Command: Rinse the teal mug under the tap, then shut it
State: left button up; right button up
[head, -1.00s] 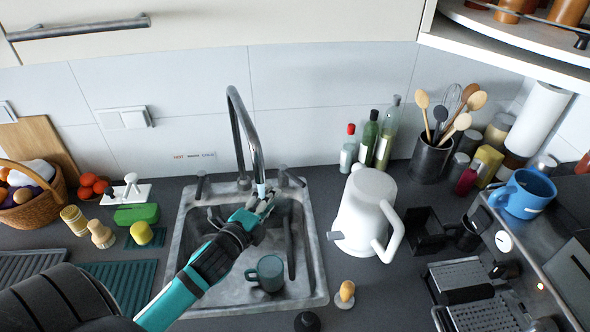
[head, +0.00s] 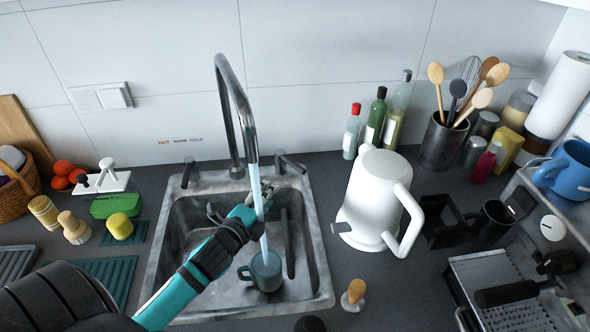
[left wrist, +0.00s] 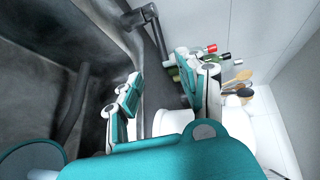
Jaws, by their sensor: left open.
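The teal mug (head: 266,272) stands upright in the sink basin, its handle to the left. The tap (head: 238,110) is running, and a bluish stream of water (head: 257,200) falls from its spout to the mug. My left gripper (head: 264,190) is open and empty, above the basin behind the mug, close to the stream and below the right-hand tap lever (head: 291,162). The left-hand lever (head: 189,174) stands apart from it. In the left wrist view the spread fingers (left wrist: 160,88) show, with a dark lever (left wrist: 140,18) beyond them. My right gripper is out of view.
A white kettle (head: 370,205) stands right of the sink (head: 325,285), with bottles (head: 374,118) behind it.

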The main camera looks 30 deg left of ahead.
pick_arm(q)
jog(key=p, duration=0.2)
send_near(294, 167)
jog(key=w, duration=0.5)
jog(key=w+f, duration=0.1)
jog(key=w, duration=0.1)
jog(key=w+a, duration=0.1)
jog(key=w, duration=0.1)
jog(key=shift+w+f, duration=0.5)
jog(key=shift+w, duration=0.4)
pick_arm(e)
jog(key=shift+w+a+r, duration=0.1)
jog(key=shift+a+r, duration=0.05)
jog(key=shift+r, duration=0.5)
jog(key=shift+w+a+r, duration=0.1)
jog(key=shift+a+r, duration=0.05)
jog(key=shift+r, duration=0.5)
pick_arm(q)
grip_shut()
